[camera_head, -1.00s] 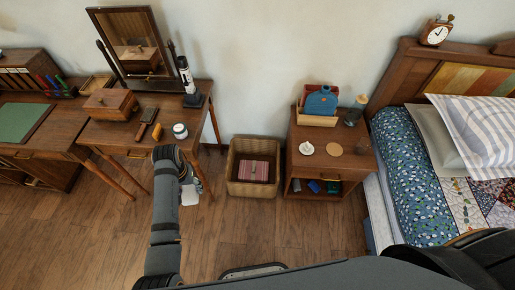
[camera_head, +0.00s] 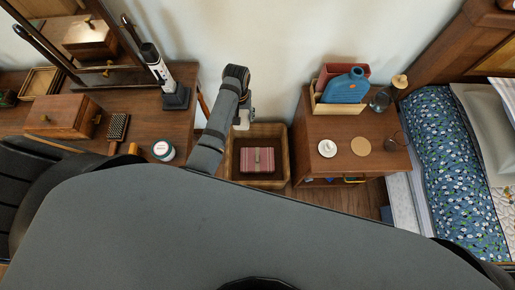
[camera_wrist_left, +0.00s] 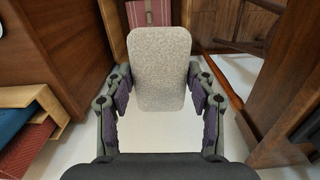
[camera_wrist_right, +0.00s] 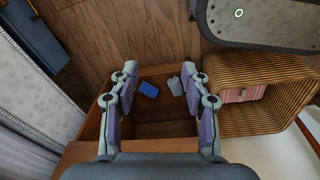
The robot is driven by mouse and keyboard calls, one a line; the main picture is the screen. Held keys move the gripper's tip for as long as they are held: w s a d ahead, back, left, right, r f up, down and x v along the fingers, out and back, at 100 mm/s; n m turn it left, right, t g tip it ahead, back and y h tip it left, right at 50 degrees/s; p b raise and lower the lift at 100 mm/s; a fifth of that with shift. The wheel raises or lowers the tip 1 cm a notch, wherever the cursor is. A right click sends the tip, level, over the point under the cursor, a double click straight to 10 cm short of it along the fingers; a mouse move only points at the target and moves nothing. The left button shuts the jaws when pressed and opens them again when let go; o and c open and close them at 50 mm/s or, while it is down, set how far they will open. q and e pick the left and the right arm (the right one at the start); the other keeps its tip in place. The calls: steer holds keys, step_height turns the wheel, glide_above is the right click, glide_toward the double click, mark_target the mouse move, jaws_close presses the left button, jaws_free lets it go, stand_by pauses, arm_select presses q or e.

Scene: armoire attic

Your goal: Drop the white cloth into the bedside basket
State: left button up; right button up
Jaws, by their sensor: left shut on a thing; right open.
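My left gripper (camera_head: 242,112) is at the back left edge of the wicker basket (camera_head: 286,145) in the head view. It is shut on the white cloth (camera_wrist_left: 160,70), a pale rounded piece between its fingers in the left wrist view. The cloth's lower end shows beside the arm in the head view (camera_head: 241,122). A red striped folded thing (camera_head: 258,160) lies inside the basket.
The nightstand (camera_head: 345,135) stands right of the basket, with a blue bottle (camera_head: 345,88), a white lidded thing (camera_head: 327,148) and glassware on top. The dressing table (camera_head: 140,130) with mirror and wooden box (camera_head: 65,115) is on the left. The bed (camera_head: 450,150) is far right.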

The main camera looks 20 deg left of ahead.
arm_select(q)
steer(key=w+d+f+n+b, duration=0.1)
steer(key=f+n+b, duration=0.4)
steer(key=f+b, duration=1.2)
steer(key=w+d+f+n+b, duration=0.2)
steer(key=f+n+b, duration=0.3)
steer(key=f+b, duration=1.2)
step_height(320, 180, down, 9)
steer(key=shift+w+f+b, duration=0.1)
steer(key=shift+w+b, duration=0.2)
steer(key=shift+w, duration=0.6)
arm_select(e)
steer(key=w+a+f+t+y, duration=0.1)
steer(key=w+a+f+t, duration=0.1)
steer(key=w, duration=0.5)
steer(key=w+a+f+t+y, duration=0.1)
steer(key=w+a+f+t, duration=0.2)
steer(key=w+a+f, duration=0.2)
steer(key=w, duration=0.3)
steer(key=shift+a+f, duration=0.15)
steer(key=shift+a, duration=0.1)
